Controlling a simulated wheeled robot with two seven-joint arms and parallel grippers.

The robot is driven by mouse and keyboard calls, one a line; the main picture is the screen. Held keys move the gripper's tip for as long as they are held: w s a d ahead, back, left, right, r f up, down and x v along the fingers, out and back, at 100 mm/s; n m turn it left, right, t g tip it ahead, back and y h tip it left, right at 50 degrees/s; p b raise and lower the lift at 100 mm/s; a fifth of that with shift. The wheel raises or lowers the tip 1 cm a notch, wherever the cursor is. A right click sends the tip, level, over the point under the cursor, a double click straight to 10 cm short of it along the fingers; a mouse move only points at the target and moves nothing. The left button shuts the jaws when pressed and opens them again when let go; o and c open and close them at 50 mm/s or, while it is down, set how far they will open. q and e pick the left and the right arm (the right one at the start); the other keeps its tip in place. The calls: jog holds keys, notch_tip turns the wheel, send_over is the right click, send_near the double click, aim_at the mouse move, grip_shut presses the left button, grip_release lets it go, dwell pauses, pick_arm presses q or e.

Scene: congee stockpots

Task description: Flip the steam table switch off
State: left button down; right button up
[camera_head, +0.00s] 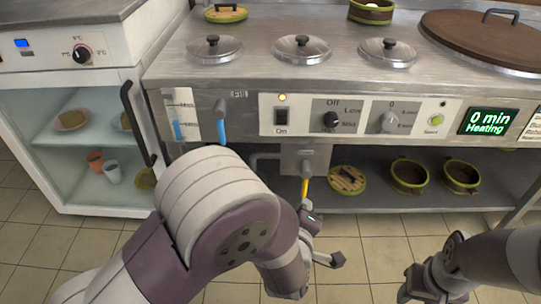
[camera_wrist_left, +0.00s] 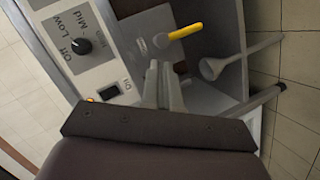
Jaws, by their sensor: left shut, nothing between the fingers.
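The steam table (camera_head: 250,75) has a dark rocker switch (camera_head: 281,117) on a white plate marked "On", with a lit yellowish lamp above it. The switch also shows in the left wrist view (camera_wrist_left: 108,92), left of my fingers. My left gripper (camera_head: 309,213) is low in front of the table, below and slightly right of the switch, close to a yellow valve handle (camera_head: 304,188). In the left wrist view its fingers (camera_wrist_left: 164,85) are together and empty, apart from the switch. My right gripper (camera_head: 425,284) is low at the right; its finger state is unclear.
Two knobs, one dark (camera_head: 331,119) and one grey (camera_head: 389,121), sit right of the switch. A green button (camera_head: 436,119) and a display (camera_head: 487,121) reading "0 min Heating" follow. A blue-handled tap (camera_head: 220,122) is left. Pots (camera_head: 409,176) stand on the lower shelf.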

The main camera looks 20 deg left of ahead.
pick_arm(q)
jog(key=a+r+n+t+y+p, duration=0.1)
jog(key=a+r+n+t+y, duration=0.3)
jog(key=r+n, duration=0.4)
jog(key=shift+w+a+r+y, duration=0.35)
jog(key=shift+a+r, duration=0.2)
jog(key=shift+r, duration=0.15)
pick_arm(e)
jog(key=shift+w+a+r, duration=0.2)
jog(key=shift+a+r, duration=0.2)
pick_arm(q)
jog(key=shift+w, duration=0.1)
jog(key=b, duration=0.5)
send_near(283, 115)
jog(key=x, duration=0.6)
jog(key=shift+f, duration=0.2)
jog(key=shift+w+a+r, duration=0.15)
jog(key=shift+w+r, duration=0.1)
jog(key=shift+w, duration=0.15)
pick_arm(e)
jog(key=shift+f, duration=2.45)
